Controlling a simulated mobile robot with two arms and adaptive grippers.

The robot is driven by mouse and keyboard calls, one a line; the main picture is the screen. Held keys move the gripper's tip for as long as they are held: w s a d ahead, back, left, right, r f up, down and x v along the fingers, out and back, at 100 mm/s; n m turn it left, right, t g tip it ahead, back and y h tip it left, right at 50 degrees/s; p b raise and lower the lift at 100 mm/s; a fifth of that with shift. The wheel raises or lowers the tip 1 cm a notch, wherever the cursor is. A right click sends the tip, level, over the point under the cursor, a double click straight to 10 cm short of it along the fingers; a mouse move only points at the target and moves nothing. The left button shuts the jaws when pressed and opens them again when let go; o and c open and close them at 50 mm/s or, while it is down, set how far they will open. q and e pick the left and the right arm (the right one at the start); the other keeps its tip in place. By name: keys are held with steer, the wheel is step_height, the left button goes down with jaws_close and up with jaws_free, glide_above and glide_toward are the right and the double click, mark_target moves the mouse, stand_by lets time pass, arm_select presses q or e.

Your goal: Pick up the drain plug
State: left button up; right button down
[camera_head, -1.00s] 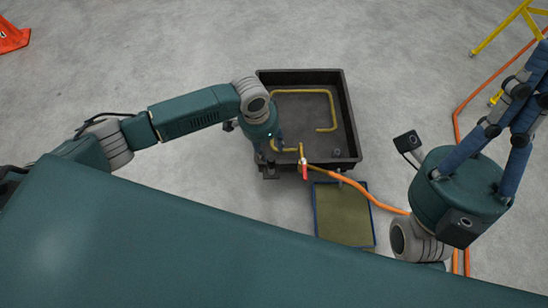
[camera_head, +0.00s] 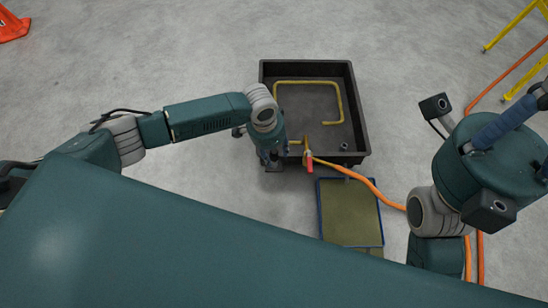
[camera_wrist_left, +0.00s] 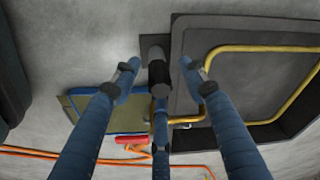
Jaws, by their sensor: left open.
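A dark cylindrical piece, which looks like the drain plug (camera_wrist_left: 159,72), stands on a small dark plate (camera_wrist_left: 148,42) beside the black tray (camera_wrist_left: 178,45) in the left wrist view. My left gripper (camera_wrist_left: 160,82) is open, with its blue fingers spread around the dark piece; I cannot tell whether they touch it. In the head view my left gripper (camera_head: 272,153) is at the tray's near left corner and mostly hides the piece. My right gripper (camera_head: 515,130) is at the right edge, partly cut off, away from the tray.
The black tray (camera_head: 364,115) holds a bent yellow pipe (camera_head: 340,95) and a small round fitting (camera_head: 345,146). A red-handled valve (camera_head: 310,161) joins an orange hose (camera_head: 375,190). A blue-edged olive mat (camera_head: 350,215) lies in front. Yellow stand legs are at upper right.

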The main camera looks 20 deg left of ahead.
arm_select(q)
jaws_close()
steer(key=shift+w, duration=0.1)
steer(key=shift+r, duration=0.2)
